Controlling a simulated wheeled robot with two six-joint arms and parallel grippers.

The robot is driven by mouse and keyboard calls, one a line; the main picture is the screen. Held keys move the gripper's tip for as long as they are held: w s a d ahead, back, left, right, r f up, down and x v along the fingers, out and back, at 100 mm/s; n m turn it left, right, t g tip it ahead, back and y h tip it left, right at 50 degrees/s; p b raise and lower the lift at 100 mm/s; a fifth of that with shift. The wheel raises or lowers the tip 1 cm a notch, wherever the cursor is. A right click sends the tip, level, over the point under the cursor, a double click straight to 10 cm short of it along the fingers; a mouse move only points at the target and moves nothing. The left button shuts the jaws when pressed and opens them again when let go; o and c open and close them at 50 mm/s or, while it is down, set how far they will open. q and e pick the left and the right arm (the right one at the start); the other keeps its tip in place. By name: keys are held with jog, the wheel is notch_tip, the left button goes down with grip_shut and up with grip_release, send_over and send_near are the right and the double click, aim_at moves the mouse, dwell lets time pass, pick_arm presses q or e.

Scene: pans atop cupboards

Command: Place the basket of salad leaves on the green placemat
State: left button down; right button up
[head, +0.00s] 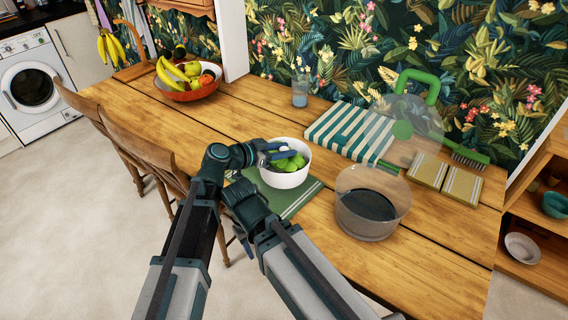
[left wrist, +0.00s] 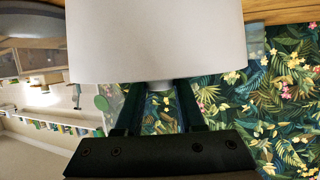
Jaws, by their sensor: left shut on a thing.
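The white basket (head: 286,180) of green salad leaves (head: 288,160) is upright over the green placemat (head: 304,194). I cannot tell whether its base touches the mat. My left gripper (head: 279,151) is shut on the basket at its rim. In the left wrist view the white wall of the basket (left wrist: 155,45) fills the upper middle, beyond the two fingers of my left gripper (left wrist: 158,98). The basket hides part of the mat.
A clear round bowl (head: 372,222) stands right of the mat, close to it. Behind are a striped cloth (head: 340,128), a clear lid with green handle (head: 418,82), a brush (head: 468,156) and a glass (head: 300,92). A fruit bowl (head: 185,94) is far left. Chairs (head: 140,148) line the left edge.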

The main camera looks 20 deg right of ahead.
aim_at(277, 161)
pick_arm(q)
jog(key=shift+f+b, duration=1.8)
jog(key=shift+f, duration=0.05)
jog(key=shift+f, duration=0.15)
jog(key=c, duration=0.5)
grip_release()
jog(key=shift+r, duration=0.3)
jog(key=p+v, duration=0.4)
jog(key=v, duration=0.8)
jog(key=shift+f, duration=0.15)
